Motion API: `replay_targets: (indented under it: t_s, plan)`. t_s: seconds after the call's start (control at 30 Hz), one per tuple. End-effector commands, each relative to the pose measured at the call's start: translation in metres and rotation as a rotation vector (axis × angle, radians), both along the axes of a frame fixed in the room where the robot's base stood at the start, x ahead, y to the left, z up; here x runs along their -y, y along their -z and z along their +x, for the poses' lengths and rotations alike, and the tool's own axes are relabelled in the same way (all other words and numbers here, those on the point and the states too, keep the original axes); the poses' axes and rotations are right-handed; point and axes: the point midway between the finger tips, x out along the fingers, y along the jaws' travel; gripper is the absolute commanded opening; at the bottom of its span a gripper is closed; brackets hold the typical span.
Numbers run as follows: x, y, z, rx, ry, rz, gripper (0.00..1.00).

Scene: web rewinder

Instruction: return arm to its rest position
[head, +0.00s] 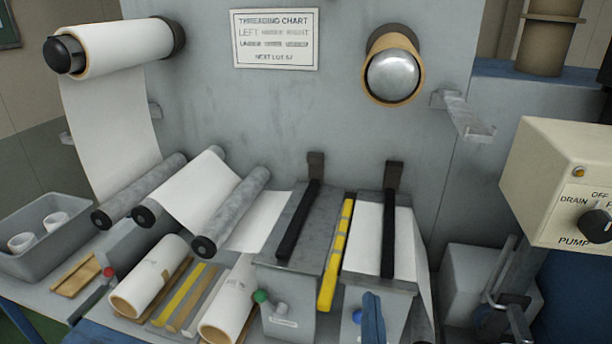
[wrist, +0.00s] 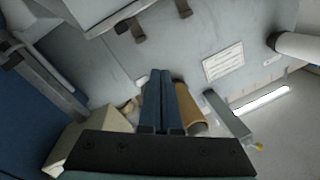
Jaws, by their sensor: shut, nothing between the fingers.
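My gripper (wrist: 160,76) shows in the wrist view, with its two dark blue fingers side by side, closed together and empty. The fingers point up the picture toward the grey machine panel, and a brown cylindrical core (wrist: 189,103) appears just to their right.
The threading chart (head: 275,39) hangs on the panel between the white web roll (head: 128,46) and the silver-ended spindle (head: 393,75). A cream pump control box (head: 563,180) juts in at right. Spare rolls (head: 150,276) and a grey bin (head: 42,236) crowd the lower left.

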Motion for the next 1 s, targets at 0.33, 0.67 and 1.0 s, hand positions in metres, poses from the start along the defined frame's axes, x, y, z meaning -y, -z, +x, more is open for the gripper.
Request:
replay_targets:
  t_s: [0.33, 0.67, 1.0]
  plan:
    - [-0.069, -0.266, 0.002, 0.415, -0.023, -0.381, 0.00]
    - [-0.102, -0.408, -0.076, 0.689, 0.088, -0.551, 0.00]
    - [-0.104, -0.420, -0.087, 0.714, 0.106, -0.565, 0.00]
